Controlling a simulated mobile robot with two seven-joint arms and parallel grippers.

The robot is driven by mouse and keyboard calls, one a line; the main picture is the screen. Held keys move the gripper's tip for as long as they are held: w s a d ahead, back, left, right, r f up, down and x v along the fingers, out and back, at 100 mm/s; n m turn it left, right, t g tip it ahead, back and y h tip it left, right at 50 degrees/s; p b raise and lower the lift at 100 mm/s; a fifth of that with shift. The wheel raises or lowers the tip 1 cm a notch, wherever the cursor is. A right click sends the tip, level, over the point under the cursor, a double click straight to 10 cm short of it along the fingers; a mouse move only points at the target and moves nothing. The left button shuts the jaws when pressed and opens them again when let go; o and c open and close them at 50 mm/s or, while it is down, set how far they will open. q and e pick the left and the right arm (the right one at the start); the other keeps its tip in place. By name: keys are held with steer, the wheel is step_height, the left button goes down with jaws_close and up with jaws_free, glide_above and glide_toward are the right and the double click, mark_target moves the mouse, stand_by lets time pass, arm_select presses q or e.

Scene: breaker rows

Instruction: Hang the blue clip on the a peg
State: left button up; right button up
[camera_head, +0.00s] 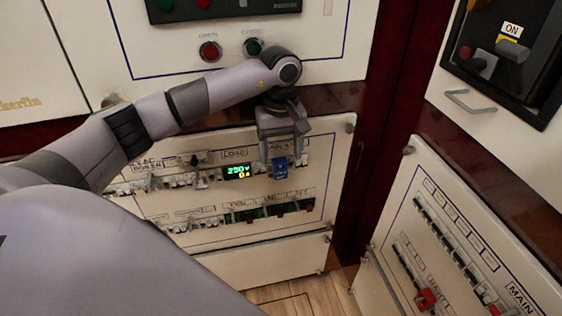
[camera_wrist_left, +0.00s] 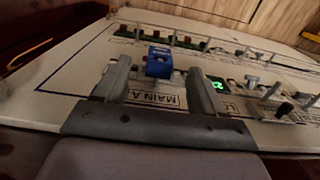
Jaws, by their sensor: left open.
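The blue clip (camera_head: 280,167) sits on the upper breaker row of the low white panel, at its right part. It also shows in the left wrist view (camera_wrist_left: 159,62), just beyond the label MAIN A. My left gripper (camera_head: 281,157) is open above the clip. In the left wrist view its two fingers (camera_wrist_left: 160,78) stand on either side of the clip, with a gap on each side. I cannot tell which part is the A peg. My right gripper is not in view.
A lit green display (camera_head: 238,172) and several switches are left of the clip. A second breaker row (camera_head: 245,214) runs below. A panel with a red clip (camera_head: 425,299) stands at the right. Round buttons (camera_head: 210,51) are on the upper cabinet.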

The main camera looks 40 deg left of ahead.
arm_select(q)
steer(key=shift+r, duration=0.85)
